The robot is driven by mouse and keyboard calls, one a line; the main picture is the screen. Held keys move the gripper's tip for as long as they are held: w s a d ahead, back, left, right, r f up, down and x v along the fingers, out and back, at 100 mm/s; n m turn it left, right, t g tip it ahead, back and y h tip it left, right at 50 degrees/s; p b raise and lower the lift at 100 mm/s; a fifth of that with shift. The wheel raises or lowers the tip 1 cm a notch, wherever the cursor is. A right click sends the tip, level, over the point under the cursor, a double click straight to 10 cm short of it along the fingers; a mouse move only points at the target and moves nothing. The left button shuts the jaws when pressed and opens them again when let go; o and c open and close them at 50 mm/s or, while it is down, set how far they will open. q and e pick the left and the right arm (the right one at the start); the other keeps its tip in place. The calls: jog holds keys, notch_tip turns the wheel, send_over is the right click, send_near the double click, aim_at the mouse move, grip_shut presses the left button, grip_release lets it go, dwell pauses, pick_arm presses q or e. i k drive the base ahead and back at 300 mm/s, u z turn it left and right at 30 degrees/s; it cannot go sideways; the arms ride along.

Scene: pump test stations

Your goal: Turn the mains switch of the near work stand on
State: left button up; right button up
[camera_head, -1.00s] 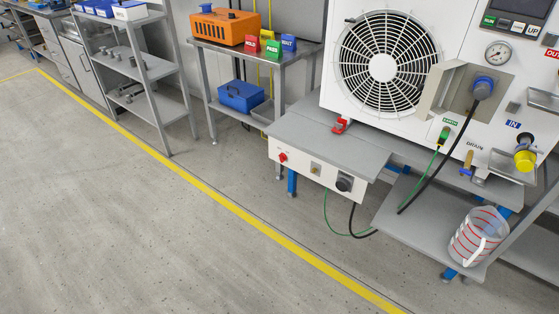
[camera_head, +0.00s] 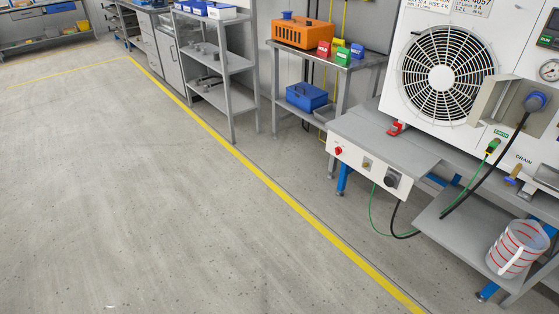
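The near work stand (camera_head: 372,137) is a grey bench at the right of the head view. Its white front panel (camera_head: 352,164) carries a red rotary switch (camera_head: 338,150), a small metal-plated control (camera_head: 367,164) and a dark round socket (camera_head: 391,180). The red switch is too small to tell its position. A white pump unit (camera_head: 450,75) with a round fan grille stands on the bench. Neither of my grippers shows in the view.
A measuring jug (camera_head: 517,249) stands on the lower shelf (camera_head: 462,226). Black and green cables hang below the panel. A side table with an orange case (camera_head: 302,33) and a grey shelf rack (camera_head: 230,62) stand further left. The floor left of the yellow line (camera_head: 271,193) is clear.

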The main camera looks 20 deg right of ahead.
aim_at(338, 149)
jog(key=u, duration=0.55)
jog(key=i, duration=2.9)
jog(key=z, duration=1.75)
jog(key=i, duration=0.7)
jog(key=z, duration=0.6)
